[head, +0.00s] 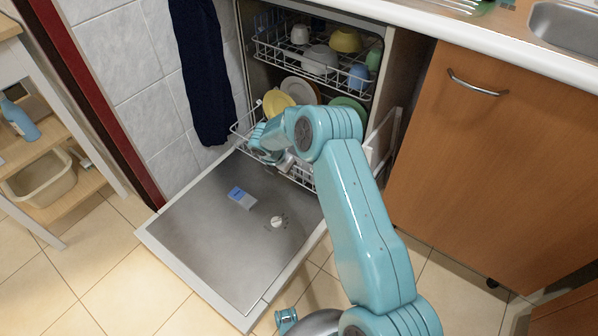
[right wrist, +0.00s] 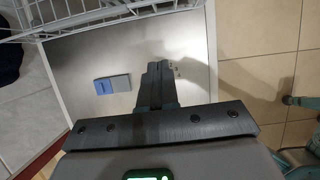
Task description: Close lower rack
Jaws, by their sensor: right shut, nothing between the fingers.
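The lower rack (head: 301,176) is a white wire basket partly out of the open dishwasher, over the inner end of the lowered door (head: 190,235). It holds a yellow bowl (head: 277,103) and plates. My right arm reaches across the rack front and hides part of it. In the right wrist view, my right gripper (right wrist: 157,68) is shut and empty above the metal door, with rack wires (right wrist: 70,24) at the top left. Whether it touches the rack cannot be told. My left gripper is not in view.
The upper rack (head: 312,62) with bowls and cups sits inside the dishwasher. A dark towel (head: 203,80) hangs on the tiled wall at left. A wooden cabinet (head: 490,160) stands at right. A shelf with a bin (head: 40,183) is at far left. Floor left of the door is clear.

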